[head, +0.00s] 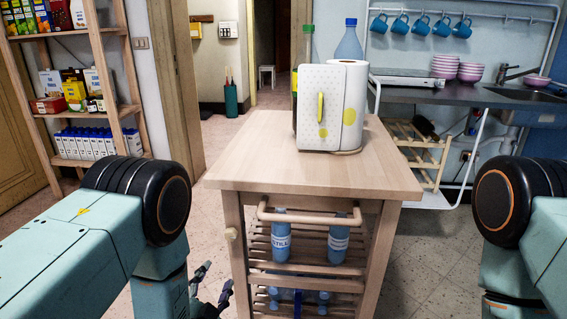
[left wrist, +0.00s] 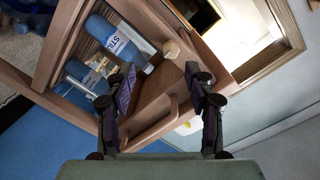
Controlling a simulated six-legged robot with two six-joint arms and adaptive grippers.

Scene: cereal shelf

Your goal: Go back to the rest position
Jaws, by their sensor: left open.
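My left gripper (head: 212,287) shows at the lower left of the head view, just left of the wooden trolley's front leg. In the left wrist view the left gripper (left wrist: 163,95) is open, its fingers apart with nothing held between them. The wooden trolley (head: 262,152) stands straight ahead; its frame and handle (left wrist: 150,128) show behind the fingers in the left wrist view. I cannot tell whether the fingers touch it. My right arm shows at the right edge of the head view, but its gripper is out of view.
A shelf (head: 103,62) with boxes and cartons stands at the left. A counter (head: 440,95) with bowls is at the back right. Floor shows on both sides.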

